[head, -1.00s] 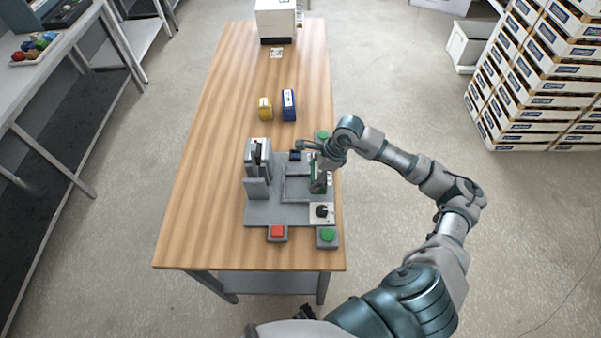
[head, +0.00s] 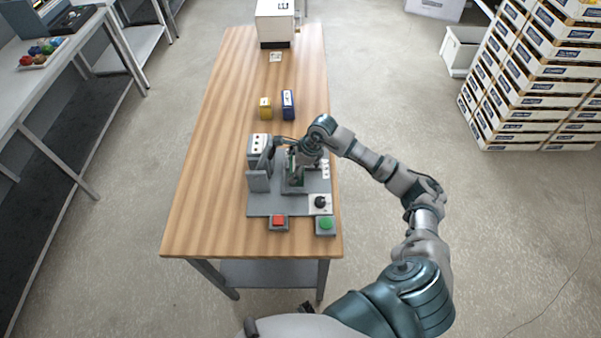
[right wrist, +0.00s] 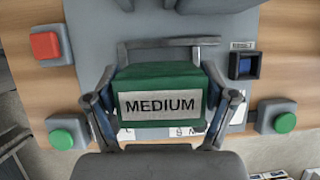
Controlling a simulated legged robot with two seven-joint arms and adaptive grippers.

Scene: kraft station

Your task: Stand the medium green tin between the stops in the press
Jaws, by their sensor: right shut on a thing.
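The medium green tin (right wrist: 160,98), with a white label reading MEDIUM, is between the fingers of my right gripper (right wrist: 162,112) in the right wrist view. The gripper is shut on it. In the head view my right gripper (head: 294,178) is over the press (head: 258,207), right of its grey upright block (head: 258,178), and mostly hides the tin. Grey bars (right wrist: 180,43) of the press show just beyond the tin in the wrist view. I cannot tell whether the tin rests on the base or hangs above it. My left gripper is out of view.
A red button (head: 278,220), a green button (head: 325,223) and a black knob (head: 320,202) sit at the near edge. A yellow tin (head: 265,108) and a blue tin (head: 287,105) stand farther back. The table (head: 205,205) is clear at left.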

